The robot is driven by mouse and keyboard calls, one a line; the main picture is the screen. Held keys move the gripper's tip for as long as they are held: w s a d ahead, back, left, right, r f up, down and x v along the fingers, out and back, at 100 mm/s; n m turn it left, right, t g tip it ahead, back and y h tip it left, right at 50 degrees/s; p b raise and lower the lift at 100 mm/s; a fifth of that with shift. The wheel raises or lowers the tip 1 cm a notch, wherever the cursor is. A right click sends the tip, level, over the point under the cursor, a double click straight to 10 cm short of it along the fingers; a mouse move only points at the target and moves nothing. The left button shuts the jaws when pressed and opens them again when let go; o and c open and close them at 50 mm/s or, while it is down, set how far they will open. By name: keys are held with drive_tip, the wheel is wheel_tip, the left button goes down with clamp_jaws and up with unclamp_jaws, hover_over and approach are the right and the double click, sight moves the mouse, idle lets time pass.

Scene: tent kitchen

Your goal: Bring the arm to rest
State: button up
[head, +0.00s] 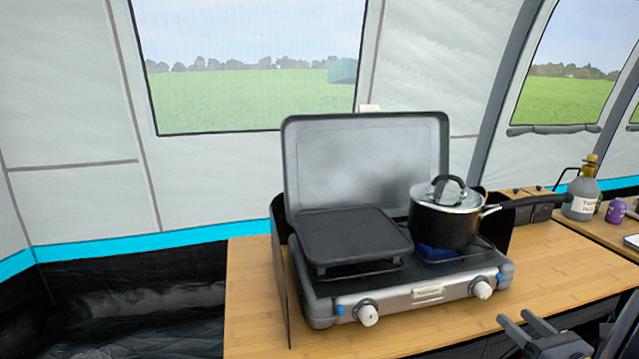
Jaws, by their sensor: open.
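My gripper (514,317) shows at the bottom right, low in front of the stove's right front corner. Its two dark fingers are apart, with nothing visible between them. Part of my arm is cut off by the frame's lower edge. The two-burner camping stove (400,300) stands on the wooden table, with its grey lid raised. A black pot (440,226) with a glass lid sits on the right burner, and a blue flame shows below it. The pot's long black handle points right, away from my gripper.
A dark griddle plate (355,236) covers the left burner. The wooden table (590,260) has bare room right of the stove. A labelled bottle (580,204) and a small purple jar (616,212) stand farther right. Tent walls close off the back.

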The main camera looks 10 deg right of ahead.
sight(485, 293)
drive_tip(key=w, duration=0.5)
drive_tip(key=w+a, duration=0.1)
drive_tip(key=w, duration=0.1)
drive_tip(key=shift+w+a, duration=0.1)
drive_tip(key=shift+w, duration=0.15)
drive_tip(key=shift+w+f+n+b, duration=0.25)
drive_tip(key=shift+n+b, duration=0.05)
drive_tip(key=shift+b, duration=0.45)
drive_tip(key=n+b, duration=0.4)
drive_tip(key=shift+s, duration=0.1)
drive_tip(key=n+b, duration=0.4)
drive_tip(key=b, duration=0.1)
drive_tip(key=shift+a+r+n+b, duration=0.1)
drive_tip(key=shift+n+b, duration=0.25)
drive_tip(key=shift+n, duration=0.05)
drive_tip(key=shift+r+n+b, duration=0.1)
drive_tip(key=shift+n+b, duration=0.4)
drive_tip(key=shift+a+r, duration=0.1)
drive_tip(key=shift+r, duration=0.05)
